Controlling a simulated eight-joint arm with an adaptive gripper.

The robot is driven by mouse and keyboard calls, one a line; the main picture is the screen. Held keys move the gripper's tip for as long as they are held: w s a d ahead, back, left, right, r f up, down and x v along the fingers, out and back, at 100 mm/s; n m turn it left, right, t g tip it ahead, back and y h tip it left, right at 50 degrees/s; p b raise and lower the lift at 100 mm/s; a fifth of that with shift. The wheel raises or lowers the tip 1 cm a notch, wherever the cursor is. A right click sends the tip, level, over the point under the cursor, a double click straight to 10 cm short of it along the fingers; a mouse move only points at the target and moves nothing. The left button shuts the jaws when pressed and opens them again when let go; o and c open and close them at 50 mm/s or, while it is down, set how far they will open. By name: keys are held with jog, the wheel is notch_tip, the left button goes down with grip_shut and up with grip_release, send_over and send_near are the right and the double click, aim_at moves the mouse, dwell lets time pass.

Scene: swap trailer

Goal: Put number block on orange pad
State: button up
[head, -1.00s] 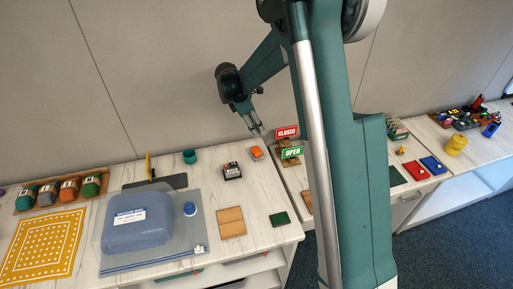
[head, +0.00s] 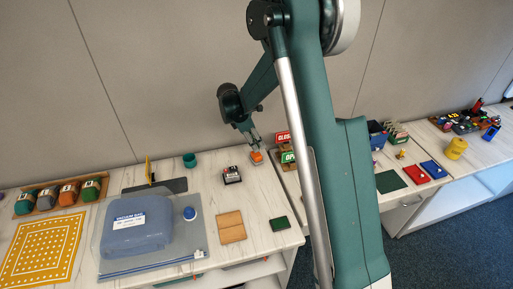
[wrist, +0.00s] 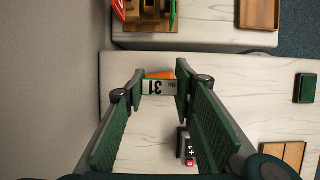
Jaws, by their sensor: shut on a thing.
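A small block with a white face marked 31 (wrist: 158,87) sits between my fingertips in the wrist view. An orange strip (wrist: 160,74) shows along its far side; I cannot tell whether it belongs to the block or lies behind it. In the head view my gripper (head: 255,146) reaches down to a small orange-topped thing (head: 257,156) near the wall-side right corner of the left table. The gripper also shows in the wrist view (wrist: 158,85), its two green fingers shut on the block. The block's underside is hidden, so contact with the table is unclear.
A black device with a red button (head: 232,174) stands close by on the left. The OPEN sign (head: 289,157) stands just right, across the gap between tables. A wooden pad (head: 231,238) and a green pad (head: 279,223) lie nearer the front.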

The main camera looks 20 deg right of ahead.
jog(key=shift+f, duration=1.6)
jog(key=shift+f, duration=0.15)
jog(key=o, duration=0.8)
jog(key=v, duration=1.2)
